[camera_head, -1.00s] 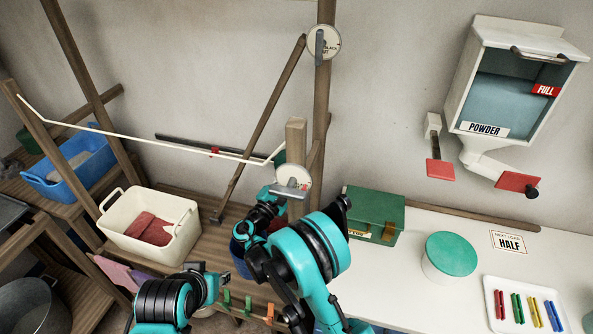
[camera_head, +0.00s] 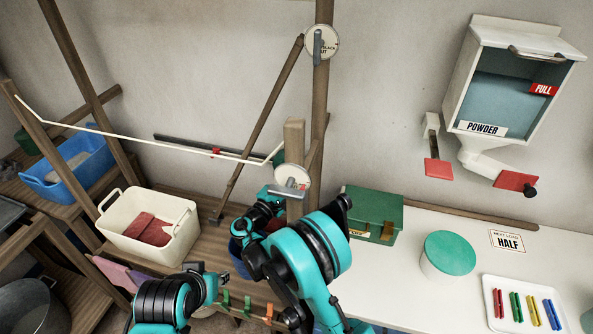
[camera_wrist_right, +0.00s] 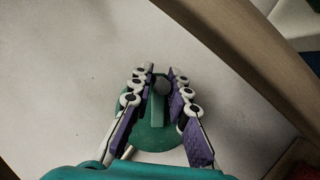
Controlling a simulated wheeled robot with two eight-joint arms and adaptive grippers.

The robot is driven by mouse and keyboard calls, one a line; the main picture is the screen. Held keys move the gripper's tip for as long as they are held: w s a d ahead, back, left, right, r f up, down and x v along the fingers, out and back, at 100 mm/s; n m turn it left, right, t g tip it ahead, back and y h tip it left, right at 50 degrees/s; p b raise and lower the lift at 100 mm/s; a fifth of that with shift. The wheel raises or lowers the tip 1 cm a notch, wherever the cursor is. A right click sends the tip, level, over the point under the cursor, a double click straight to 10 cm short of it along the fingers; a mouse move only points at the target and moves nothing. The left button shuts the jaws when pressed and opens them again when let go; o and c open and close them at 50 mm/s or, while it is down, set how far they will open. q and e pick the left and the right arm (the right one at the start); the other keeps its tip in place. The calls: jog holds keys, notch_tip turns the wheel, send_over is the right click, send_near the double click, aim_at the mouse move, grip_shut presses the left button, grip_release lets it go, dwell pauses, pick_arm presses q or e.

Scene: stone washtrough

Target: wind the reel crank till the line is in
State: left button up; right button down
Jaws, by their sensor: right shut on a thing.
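The green reel (camera_wrist_right: 155,134) sits by a wooden post. In the right wrist view its crank handle (camera_wrist_right: 152,97) stands between the purple pads of my right gripper (camera_wrist_right: 156,95), which is shut on it. In the head view my own arm and the post hide most of the reel, and my right gripper (camera_head: 272,194) is just left of the post. The white line (camera_head: 150,143) runs from a left post, sags, and rises to the reel. My left gripper (camera_head: 207,268) is low at the front, away from the reel; its jaw opening is unclear.
A white dial with a grey lever (camera_head: 292,181) is on the short post. A cream tub (camera_head: 150,232) with red cloth stands left, a green box (camera_head: 374,214) right. Clothes pegs (camera_head: 235,302) hang at the front. The wall behind the line is clear.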

jog(key=shift+d+f+m+g+y, duration=0.15)
jog(key=shift+f+m+g, duration=0.2)
jog(key=shift+m, duration=0.65)
jog(key=shift+d+f+m+g+y, duration=0.15)
jog(key=shift+f+m+g, duration=0.2)
jog(key=shift+m, duration=0.65)
jog(key=c, duration=1.5)
grip_release()
jog(key=shift+c, duration=0.2)
jog(key=shift+s, duration=0.1)
notch_tip(320, 180, up, 10)
jog(key=shift+f, duration=0.1)
